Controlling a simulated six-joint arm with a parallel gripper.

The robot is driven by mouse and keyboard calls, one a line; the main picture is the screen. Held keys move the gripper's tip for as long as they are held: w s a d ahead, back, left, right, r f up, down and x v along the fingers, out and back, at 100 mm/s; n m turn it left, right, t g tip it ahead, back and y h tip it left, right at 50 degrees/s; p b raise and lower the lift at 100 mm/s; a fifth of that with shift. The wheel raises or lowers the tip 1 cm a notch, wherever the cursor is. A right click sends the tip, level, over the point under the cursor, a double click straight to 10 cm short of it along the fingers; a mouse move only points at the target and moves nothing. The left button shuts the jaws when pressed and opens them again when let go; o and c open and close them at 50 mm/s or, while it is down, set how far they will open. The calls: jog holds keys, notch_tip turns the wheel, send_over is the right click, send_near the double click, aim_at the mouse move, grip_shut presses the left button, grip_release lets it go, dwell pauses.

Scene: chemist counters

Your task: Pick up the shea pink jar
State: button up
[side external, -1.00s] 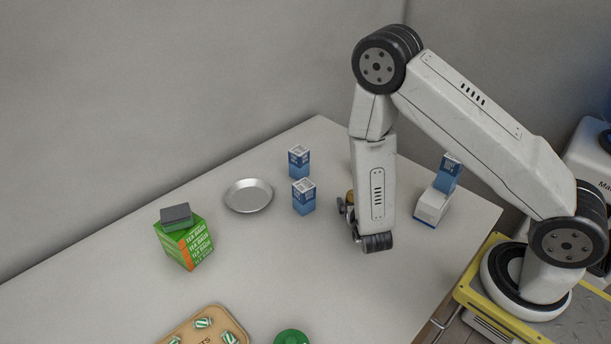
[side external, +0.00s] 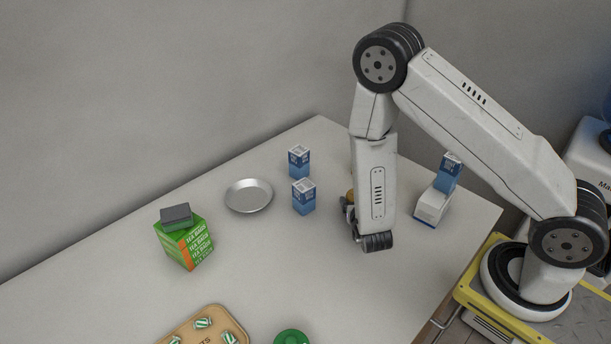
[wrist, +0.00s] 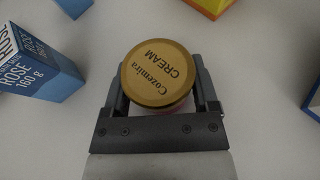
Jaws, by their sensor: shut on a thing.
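A round jar (wrist: 160,78) with a gold lid marked "Cozemira CREAM" sits between my gripper's fingers in the wrist view. A thin pinkish side shows below the lid. My gripper (wrist: 160,90) is shut on this jar, one finger on each side. In the side external view my gripper (side external: 347,208) is low over the counter, mostly hidden behind my arm. Only a bit of the gold lid (side external: 350,195) shows there. I cannot tell whether the jar touches the counter.
Two blue-and-white boxes (side external: 304,197) (side external: 299,162) stand left of my gripper. A metal dish (side external: 248,196), a green tea box (side external: 184,242) with a dark block on top, and a wooden board (side external: 212,325) lie farther left.

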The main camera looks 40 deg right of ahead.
jog(key=shift+r, duration=4.9)
